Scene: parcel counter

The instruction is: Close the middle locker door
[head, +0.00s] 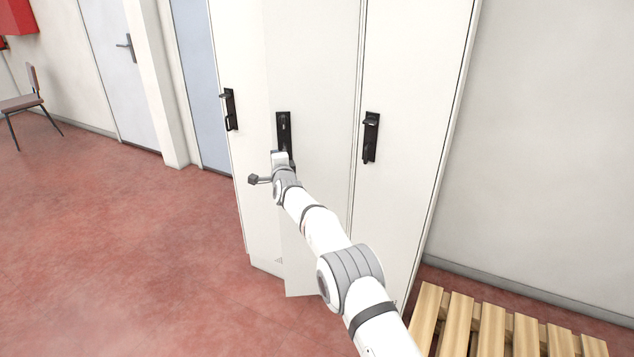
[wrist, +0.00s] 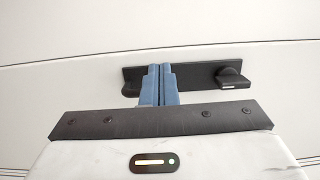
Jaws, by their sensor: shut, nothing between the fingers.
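The middle locker door (head: 315,200) is white and stands ajar, its left edge and lower corner out in front of the neighbouring locker front. Its black handle plate (head: 284,122) is partly hidden by my arm in the head view. In the wrist view a black handle plate (wrist: 195,76) lies sideways across the white door, with a knob at its right end. My gripper (wrist: 160,70) is shut and empty, its blue fingers together in front of this plate. Whether they touch it I cannot tell. In the head view the fingers cannot be made out at the end of my arm.
The left locker door (head: 240,60) and right locker door (head: 410,110) look closed, each with a black handle. A slatted wooden bench (head: 460,320) stands at the lower right. The red floor (head: 130,240) to the left is clear, with a chair (head: 22,103) far back.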

